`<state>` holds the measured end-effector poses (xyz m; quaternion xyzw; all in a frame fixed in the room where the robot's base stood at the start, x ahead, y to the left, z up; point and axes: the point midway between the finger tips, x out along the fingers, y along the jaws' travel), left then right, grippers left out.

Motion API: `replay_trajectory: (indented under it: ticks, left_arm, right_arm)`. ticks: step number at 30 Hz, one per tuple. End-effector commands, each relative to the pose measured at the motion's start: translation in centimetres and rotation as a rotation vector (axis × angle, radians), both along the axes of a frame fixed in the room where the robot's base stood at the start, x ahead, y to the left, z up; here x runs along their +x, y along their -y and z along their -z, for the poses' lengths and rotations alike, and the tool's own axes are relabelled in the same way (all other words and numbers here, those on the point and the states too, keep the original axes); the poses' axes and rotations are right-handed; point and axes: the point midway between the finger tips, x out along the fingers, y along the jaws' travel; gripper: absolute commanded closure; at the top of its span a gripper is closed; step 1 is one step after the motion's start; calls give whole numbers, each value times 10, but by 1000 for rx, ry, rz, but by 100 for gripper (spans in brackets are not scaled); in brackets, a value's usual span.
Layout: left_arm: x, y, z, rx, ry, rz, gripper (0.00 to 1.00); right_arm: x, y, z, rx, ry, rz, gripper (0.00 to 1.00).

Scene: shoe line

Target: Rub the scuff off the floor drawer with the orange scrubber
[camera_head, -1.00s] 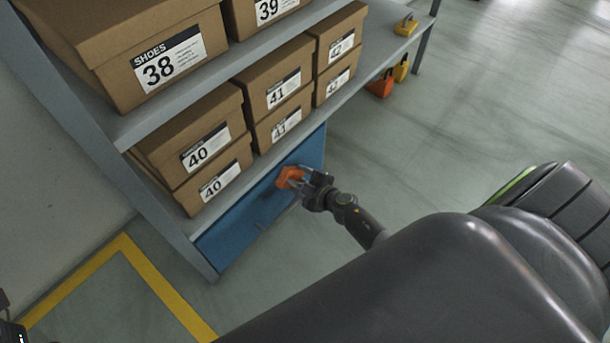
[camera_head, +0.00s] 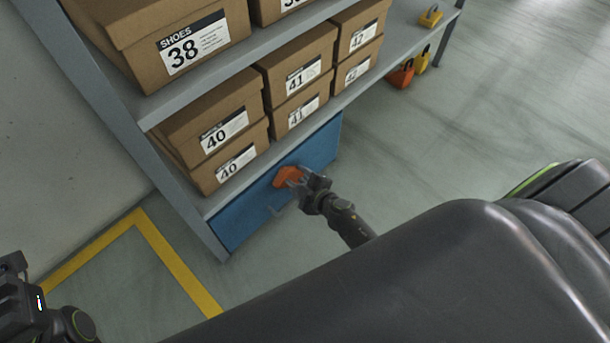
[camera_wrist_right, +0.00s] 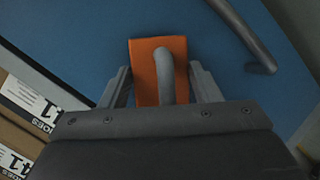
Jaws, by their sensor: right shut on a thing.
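The blue floor drawer (camera_head: 240,217) sits at the bottom of the grey shelf unit in the head view, and its face fills much of the right wrist view (camera_wrist_right: 60,25). My right gripper (camera_head: 300,179) is shut on the orange scrubber (camera_head: 287,176) by its grey handle. The scrubber (camera_wrist_right: 146,72) is against or very close to the drawer face; I cannot tell if it touches. No scuff shows; the scrubber and gripper hide part of the face. My left arm (camera_head: 35,310) shows at the lower left, but its fingers cannot be made out.
A grey bar handle (camera_wrist_right: 245,35) stands out from the drawer beside the scrubber. Shoe boxes (camera_head: 200,125) fill the shelves above. The floor to the right is clear.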

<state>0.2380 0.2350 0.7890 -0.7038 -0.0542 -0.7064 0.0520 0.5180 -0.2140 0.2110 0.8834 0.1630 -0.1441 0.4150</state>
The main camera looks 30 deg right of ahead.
Motion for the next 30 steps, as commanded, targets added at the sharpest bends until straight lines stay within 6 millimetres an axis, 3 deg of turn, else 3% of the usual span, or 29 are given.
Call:
replay_trajectory:
  ticks: [30]
  left_arm:
    - [0, 0, -4, 0, 0, 0, 64]
  right_arm:
    - [-21, -58, -1, 4, 3, -1, 61]
